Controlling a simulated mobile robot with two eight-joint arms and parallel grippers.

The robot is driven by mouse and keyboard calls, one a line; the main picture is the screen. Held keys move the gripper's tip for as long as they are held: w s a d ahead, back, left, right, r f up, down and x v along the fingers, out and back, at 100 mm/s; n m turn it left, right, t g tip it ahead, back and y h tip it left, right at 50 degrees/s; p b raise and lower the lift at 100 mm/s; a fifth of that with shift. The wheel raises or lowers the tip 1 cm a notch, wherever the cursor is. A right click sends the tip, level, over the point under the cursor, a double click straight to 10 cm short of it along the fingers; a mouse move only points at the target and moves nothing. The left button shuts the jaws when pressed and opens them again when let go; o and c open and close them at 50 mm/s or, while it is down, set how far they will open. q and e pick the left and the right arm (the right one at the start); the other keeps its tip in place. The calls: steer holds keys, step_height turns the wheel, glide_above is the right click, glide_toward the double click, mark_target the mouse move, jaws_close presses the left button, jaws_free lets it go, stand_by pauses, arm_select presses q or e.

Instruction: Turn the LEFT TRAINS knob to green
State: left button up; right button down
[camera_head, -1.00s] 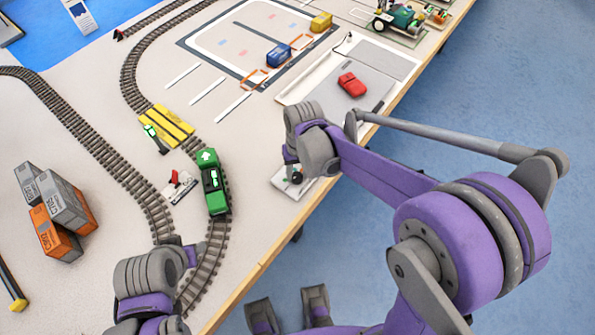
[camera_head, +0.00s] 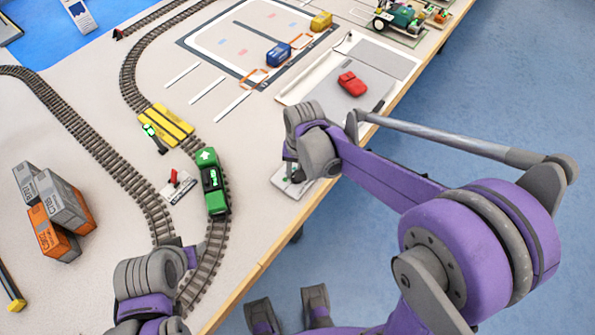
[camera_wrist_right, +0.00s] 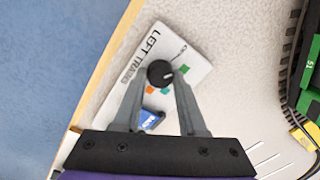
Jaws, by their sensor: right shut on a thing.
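The LEFT TRAINS panel (camera_wrist_right: 196,62) is a white plate with printed text and small coloured patches. It lies near the table edge and is partly hidden by my right arm in the head view (camera_head: 281,178). Its round black knob (camera_wrist_right: 160,72) has a white pointer mark facing right in the wrist view. My right gripper (camera_wrist_right: 159,80) is shut on the knob, one finger on each side. My left gripper (camera_head: 185,247) is low in the head view, its fingers unclear.
A green locomotive (camera_head: 214,190) stands on the curved track beside the panel. A small white plate with a red lever (camera_head: 175,184) lies left of it. Stacked containers (camera_head: 58,212) stand farther left. A blue thing (camera_wrist_right: 151,119) shows between my right fingers. The table edge is close.

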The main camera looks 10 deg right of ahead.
arm_select(q)
steer(key=shift+f, duration=0.2)
arm_select(e)
steer(key=shift+m, duration=1.8)
steer(key=shift+c, duration=2.3)
jaws_free()
steer(key=shift+r, duration=0.1)
arm_select(q)
steer(key=shift+w+r+p, duration=0.1)
steer(key=shift+r+p, duration=0.4)
steer(key=shift+r, duration=0.15)
arm_select(e)
step_height(320, 180, up, 11)
steer(key=shift+s+d, duration=0.25)
